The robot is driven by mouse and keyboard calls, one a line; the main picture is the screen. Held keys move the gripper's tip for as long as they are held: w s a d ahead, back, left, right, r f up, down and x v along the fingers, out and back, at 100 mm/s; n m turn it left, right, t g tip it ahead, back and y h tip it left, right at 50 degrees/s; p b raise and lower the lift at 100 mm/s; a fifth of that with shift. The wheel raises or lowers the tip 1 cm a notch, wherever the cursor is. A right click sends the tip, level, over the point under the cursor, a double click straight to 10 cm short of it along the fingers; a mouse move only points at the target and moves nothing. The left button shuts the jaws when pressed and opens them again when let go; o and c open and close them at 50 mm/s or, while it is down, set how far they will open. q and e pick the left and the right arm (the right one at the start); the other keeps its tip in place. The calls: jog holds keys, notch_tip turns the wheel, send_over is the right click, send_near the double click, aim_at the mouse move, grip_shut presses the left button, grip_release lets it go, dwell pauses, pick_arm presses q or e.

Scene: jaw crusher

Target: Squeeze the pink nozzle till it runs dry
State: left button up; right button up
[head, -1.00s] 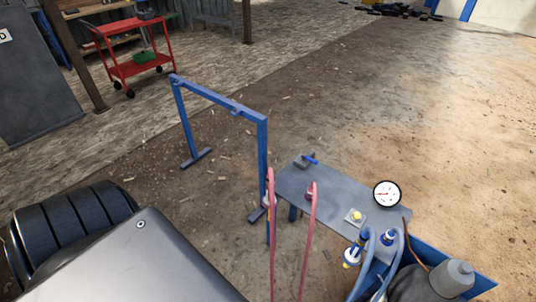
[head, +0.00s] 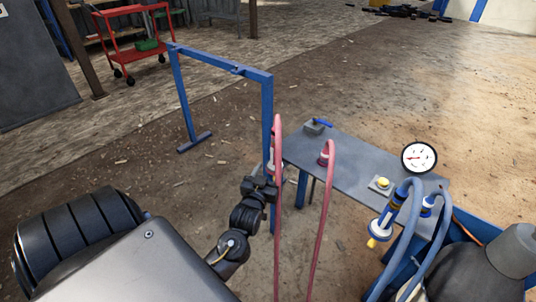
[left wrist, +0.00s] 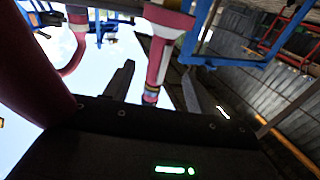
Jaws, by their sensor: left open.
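The pink nozzle (head: 278,165) hangs beside the near post of a blue frame, at the end of a pink hose (head: 277,125). In the left wrist view the nozzle (left wrist: 161,60) points down toward the palm, with coloured bands near its tip. My left gripper (head: 268,184) is just below and left of the nozzle. In the left wrist view its two open fingers (left wrist: 158,88) stand on either side of the nozzle's tip, and I see gaps there. My right gripper is in no view.
The blue frame (head: 220,76) stands behind. A grey table (head: 345,165) to the right bears a pressure gauge (head: 419,157), a yellow button (head: 382,183) and a blue-handled valve (head: 318,124). A second pink hose (head: 325,210) and blue hoses (head: 407,222) hang in front.

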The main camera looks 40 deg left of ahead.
aim_at(277, 151)
pick_arm(q)
jog(key=b+x, duration=0.1)
jog(key=x, duration=0.9)
jog(key=shift+w+r, duration=0.15)
jog(key=shift+w+a, duration=0.15)
jog(key=shift+w, duration=0.1)
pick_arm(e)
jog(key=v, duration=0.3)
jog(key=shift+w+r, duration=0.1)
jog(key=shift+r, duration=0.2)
pick_arm(q)
jog(key=shift+c, duration=0.5)
jog(key=c, duration=1.1)
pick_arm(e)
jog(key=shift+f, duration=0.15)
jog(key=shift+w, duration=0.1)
